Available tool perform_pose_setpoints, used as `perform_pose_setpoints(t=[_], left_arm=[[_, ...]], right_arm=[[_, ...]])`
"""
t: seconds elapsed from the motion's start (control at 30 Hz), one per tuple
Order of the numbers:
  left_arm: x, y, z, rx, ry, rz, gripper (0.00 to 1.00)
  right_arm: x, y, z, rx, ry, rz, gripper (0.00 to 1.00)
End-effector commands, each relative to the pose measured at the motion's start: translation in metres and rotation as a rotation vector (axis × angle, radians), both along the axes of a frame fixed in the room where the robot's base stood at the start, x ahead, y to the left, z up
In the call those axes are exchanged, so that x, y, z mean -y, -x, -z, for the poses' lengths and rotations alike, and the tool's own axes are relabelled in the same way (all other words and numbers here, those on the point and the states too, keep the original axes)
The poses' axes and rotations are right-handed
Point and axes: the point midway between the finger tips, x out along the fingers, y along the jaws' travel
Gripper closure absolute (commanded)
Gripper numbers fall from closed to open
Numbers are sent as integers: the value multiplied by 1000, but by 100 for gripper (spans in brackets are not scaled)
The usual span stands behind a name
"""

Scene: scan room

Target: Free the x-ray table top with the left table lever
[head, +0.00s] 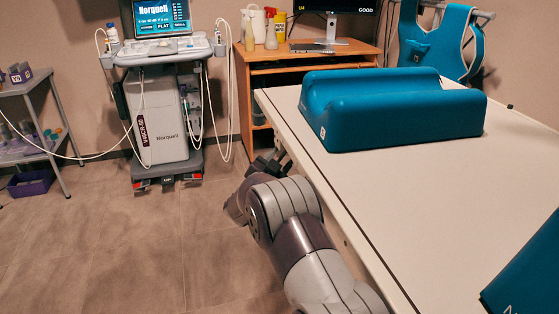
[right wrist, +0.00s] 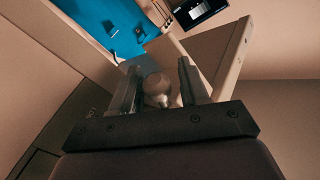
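The x-ray table top (head: 420,200) is a long pale slab with a dark line along its edge, filling the right of the head view. My right gripper (head: 268,163) is at the table's left side, just below the edge, mostly hidden by its own wrist. In the right wrist view my right gripper (right wrist: 160,68) has its fingers apart, with a pale rounded knob (right wrist: 157,88) between them. A gap shows on the knob's right; contact on its left is unclear. I cannot tell whether this knob belongs to the left table lever. My left gripper is out of view.
Blue cushions (head: 390,108) lie on the table top, one more (head: 530,275) at the front right. A wooden desk (head: 300,72) stands behind the table's far end. An ultrasound cart (head: 160,110) and a shelf (head: 38,125) stand at left. The floor between is clear.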

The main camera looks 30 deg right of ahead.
Motion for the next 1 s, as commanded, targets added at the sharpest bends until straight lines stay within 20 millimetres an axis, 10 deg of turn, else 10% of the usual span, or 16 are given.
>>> perform_pose_setpoints(t=[0.33,0.7,1.0], left_arm=[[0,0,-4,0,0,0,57],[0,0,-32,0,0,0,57],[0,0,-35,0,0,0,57]], right_arm=[[-7,4,-3,1,1,-2,56],[-86,53,-3,-2,1,-4,56],[-107,69,1,0,1,0,56]])
